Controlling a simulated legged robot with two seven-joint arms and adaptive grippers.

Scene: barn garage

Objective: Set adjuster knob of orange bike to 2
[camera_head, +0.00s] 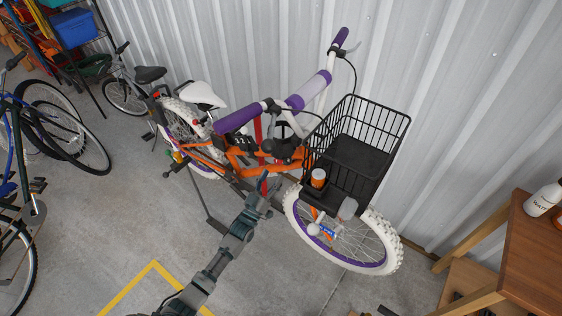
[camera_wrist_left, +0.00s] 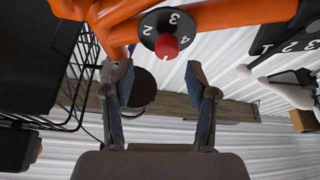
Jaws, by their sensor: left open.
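The orange bike (camera_head: 232,158) has purple grips, a white saddle and white tyres, and stands by the metal wall. In the left wrist view, a black dial (camera_wrist_left: 158,22) with white numbers 2, 3 and 4 sits on the orange frame (camera_wrist_left: 225,15). My left gripper (camera_head: 264,190) is beside the bike frame, behind the front wheel. In the left wrist view my left gripper (camera_wrist_left: 158,66) is open and empty, with the red knob just beyond and between its fingertips, apart from them. The knob cannot be made out in the head view.
A black wire basket (camera_head: 385,118) hangs over the front wheel (camera_head: 385,225). A second numbered plate (camera_wrist_left: 290,38) shows at the right of the wrist view. Other bikes (camera_head: 75,125) stand left. A wooden table (camera_head: 535,245) is at right. The floor before the bike is mostly clear.

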